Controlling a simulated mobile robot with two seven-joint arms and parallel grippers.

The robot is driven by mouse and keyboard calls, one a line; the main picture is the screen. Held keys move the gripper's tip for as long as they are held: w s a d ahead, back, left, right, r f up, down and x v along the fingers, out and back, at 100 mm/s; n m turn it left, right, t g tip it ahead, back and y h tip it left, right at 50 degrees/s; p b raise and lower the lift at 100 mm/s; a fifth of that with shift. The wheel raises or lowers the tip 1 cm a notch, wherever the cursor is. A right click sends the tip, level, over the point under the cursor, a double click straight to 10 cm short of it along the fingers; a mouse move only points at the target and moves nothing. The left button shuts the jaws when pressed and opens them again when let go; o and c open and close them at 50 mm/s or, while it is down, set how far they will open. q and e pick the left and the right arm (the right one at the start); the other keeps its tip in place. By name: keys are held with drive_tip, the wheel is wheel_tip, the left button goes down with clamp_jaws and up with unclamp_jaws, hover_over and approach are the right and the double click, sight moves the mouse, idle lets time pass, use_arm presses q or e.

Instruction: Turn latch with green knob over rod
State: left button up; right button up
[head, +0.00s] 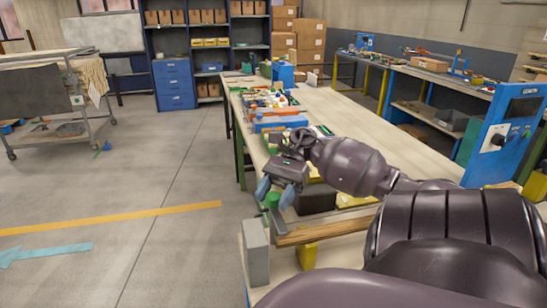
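A green knob (272,200) stands near the left end of a wooden rod (325,229), at the front of the workbench. A grey part, seemingly the latch (278,222), lies below the knob and beside the rod's end; it is small and partly unclear. My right gripper (275,195) points down at the knob, its two blue-grey fingers apart on either side of it. I cannot tell whether they touch it. My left gripper is not in view.
A grey block (256,252) and a yellow support (306,255) stand near the rod's left end. A dark block (317,199) sits behind the rod. Bottles and trays crowd the bench (345,118) farther back.

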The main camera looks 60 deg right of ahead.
drive_tip(key=shift+o, duration=0.8)
drive_tip(key=v, duration=1)
drive_tip(key=shift+d+r+b, duration=0.15)
drive_tip(key=shift+d+b, duration=0.15)
drive_tip(key=shift+d, duration=0.1)
